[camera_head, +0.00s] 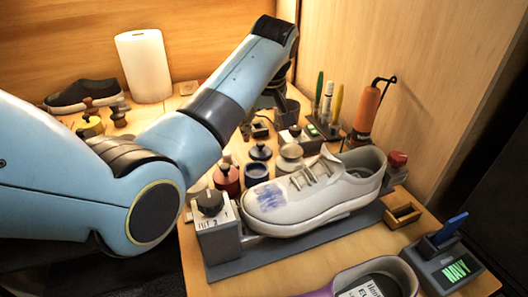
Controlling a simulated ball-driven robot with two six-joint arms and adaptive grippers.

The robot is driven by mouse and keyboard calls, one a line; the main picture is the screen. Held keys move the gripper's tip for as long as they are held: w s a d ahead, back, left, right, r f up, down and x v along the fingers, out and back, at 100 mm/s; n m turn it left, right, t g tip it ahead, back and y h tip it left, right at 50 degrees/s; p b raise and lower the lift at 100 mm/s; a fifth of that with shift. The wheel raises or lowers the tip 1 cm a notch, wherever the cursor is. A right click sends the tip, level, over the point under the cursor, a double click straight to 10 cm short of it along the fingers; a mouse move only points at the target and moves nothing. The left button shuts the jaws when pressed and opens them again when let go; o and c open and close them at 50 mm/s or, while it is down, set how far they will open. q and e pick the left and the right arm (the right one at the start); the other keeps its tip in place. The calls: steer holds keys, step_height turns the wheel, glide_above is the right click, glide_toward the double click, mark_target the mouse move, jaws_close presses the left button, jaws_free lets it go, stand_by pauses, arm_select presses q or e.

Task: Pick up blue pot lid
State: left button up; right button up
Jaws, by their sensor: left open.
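My left arm comes in from the left, and its dark left gripper (264,112) hangs over the back of the workbench. It is open; its fingertips are small and partly lost against dark items behind. A small blue pot (256,174) stands behind the shoe's toe, in front of and below the gripper. A dark round lid with a knob (260,152) shows just behind the blue pot, apart from the gripper. I cannot tell for certain whether this lid belongs to the blue pot. My right gripper is out of view.
A white sneaker (318,190) with a blue stain lies on a grey stand (300,246). A red pot (228,178) and a pale pot (290,158) flank the blue one. Upright pens (328,102) and an orange bottle (366,108) stand at the back right. A paper roll (144,66) stands far left.

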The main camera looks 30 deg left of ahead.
mark_target(261, 145)
arm_select(q)
steer(key=x, duration=0.4)
steer(key=d+b+x, duration=0.1)
steer(key=x, duration=0.1)
steer(key=shift+s+a+f, duration=0.1)
steer(key=shift+s+f, duration=0.05)
steer(key=shift+f, duration=0.25)
steer(key=c, duration=0.6)
